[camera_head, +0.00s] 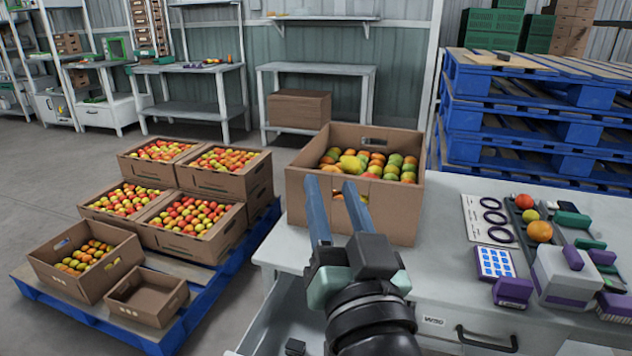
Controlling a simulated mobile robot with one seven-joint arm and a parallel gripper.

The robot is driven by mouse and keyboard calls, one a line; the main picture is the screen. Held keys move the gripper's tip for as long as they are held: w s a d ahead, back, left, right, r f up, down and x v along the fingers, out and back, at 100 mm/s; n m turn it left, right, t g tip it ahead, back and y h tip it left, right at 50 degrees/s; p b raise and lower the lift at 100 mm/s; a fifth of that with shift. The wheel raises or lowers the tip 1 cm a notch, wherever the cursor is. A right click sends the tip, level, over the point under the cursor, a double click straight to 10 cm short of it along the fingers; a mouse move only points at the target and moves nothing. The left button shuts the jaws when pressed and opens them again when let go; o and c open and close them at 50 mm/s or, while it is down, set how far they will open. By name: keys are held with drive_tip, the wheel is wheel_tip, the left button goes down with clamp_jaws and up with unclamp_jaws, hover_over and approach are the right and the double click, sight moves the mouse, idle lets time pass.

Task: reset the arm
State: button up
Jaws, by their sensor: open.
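My gripper (337,208) is in the lower middle of the head view, at the end of my dark arm. Its two blue-grey fingers are parallel, apart and empty. They point up and away, in front of the near wall of a cardboard box (398,208) of mixed red, orange, yellow and green tomatoes. The box stands on the left part of a grey workbench (446,277). The fingers hide part of the box's near wall; I cannot tell whether they touch it.
On the bench's right are purple rings (501,234), a blue-and-white pad (494,263) and a white-and-purple device (566,278). A blue pallet (95,319) at left bears several tomato boxes. Stacked blue pallets (470,147) stand behind the bench. Grey floor is open at far left.

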drive_tip(key=s+a+r+n+t+h+p, duration=0.15)
drive_tip(key=s+r+t, duration=0.35)
drive_tip(key=r, duration=0.7)
drive_tip(key=s+a+r+t+h, duration=0.1)
drive_tip(key=s+r+t+h, duration=0.1)
drive_tip(key=s+r, duration=0.75)
drive_tip(key=w+r+p, duration=0.3)
drive_tip(key=r+p, duration=2.1)
drive_tip(key=r, duration=0.1)
drive_tip(key=shift+w+d+r, duration=0.2)
drive_tip(key=shift+d+r, duration=0.05)
drive_tip(key=shift+r, duration=0.05)
